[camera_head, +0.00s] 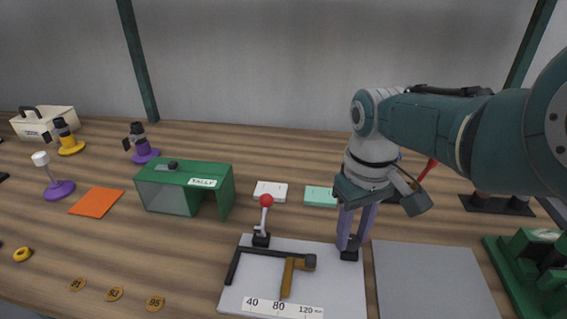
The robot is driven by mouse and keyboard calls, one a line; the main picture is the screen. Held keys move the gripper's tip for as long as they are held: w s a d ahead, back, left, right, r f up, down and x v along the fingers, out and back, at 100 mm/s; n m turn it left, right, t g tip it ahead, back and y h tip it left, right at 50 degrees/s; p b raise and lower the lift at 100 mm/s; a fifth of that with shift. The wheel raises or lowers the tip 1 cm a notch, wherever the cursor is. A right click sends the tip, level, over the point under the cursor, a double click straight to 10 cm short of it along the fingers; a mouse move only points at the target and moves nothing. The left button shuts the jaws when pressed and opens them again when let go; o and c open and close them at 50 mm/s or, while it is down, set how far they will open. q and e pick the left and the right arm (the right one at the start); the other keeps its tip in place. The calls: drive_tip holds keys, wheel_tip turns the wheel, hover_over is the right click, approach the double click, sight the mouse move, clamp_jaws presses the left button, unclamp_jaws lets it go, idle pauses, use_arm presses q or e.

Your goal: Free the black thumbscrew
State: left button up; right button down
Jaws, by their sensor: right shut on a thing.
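My right gripper (354,240) reaches down from the right over the right side of a light grey plate (335,290). Its fingers are closed around a small dark piece, which I take to be the black thumbscrew; the fingers hide most of it. A black block (349,255) shows right under the fingertips, on the plate. Also on the plate are a black bar (275,252), an ochre piece with a dark end (288,278), a red-knobbed lever (266,201) and a white scale strip (268,306). My left gripper is not in view.
A green box (222,184) stands behind left of the plate. A bare grey panel (430,285) lies to the right, and a green fixture (540,262) stands beyond it. White (270,191) and mint (320,196) cards lie behind. The wood between the orange sheet (97,202) and the numbered discs (115,294) is mostly clear.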

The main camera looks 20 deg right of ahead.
sight(352, 239)
drive_tip(key=shift+n, duration=1.2)
drive_tip(key=c, duration=0.5)
unclamp_jaws()
wheel_tip(352, 239, up, 10)
drive_tip(key=p, duration=0.7)
